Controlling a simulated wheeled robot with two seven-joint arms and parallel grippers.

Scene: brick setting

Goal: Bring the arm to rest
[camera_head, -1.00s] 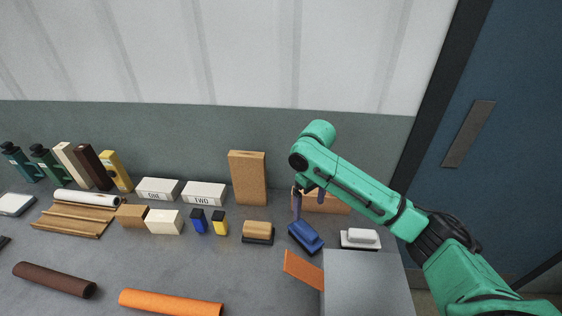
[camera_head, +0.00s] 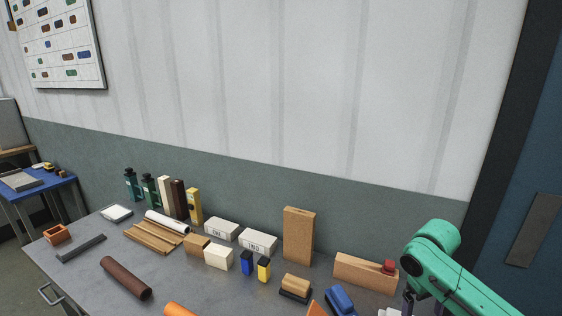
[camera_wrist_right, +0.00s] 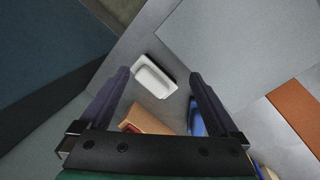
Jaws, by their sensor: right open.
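My right arm comes in at the lower right of the head view, and the gripper is mostly cut off there. In the wrist view my right gripper (camera_wrist_right: 158,78) is open, with two dark fingers apart and nothing held between them. A white block on a dark base (camera_wrist_right: 155,76) shows beyond and between the fingertips. A blue block (camera_wrist_right: 196,120) is partly hidden by one finger; it also shows in the head view (camera_head: 340,299). A wooden box (camera_head: 354,268) has a red piece (camera_head: 389,267) at its right end. My left gripper is in neither view.
The grey table (camera_head: 205,287) holds several blocks, a tall cork-coloured block (camera_head: 298,235), white boxes marked ONE and TWO (camera_head: 258,242), a brown roll (camera_head: 125,278) and a wooden rack (camera_head: 155,238). A wall stands behind. A blue table (camera_head: 40,187) is at the left.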

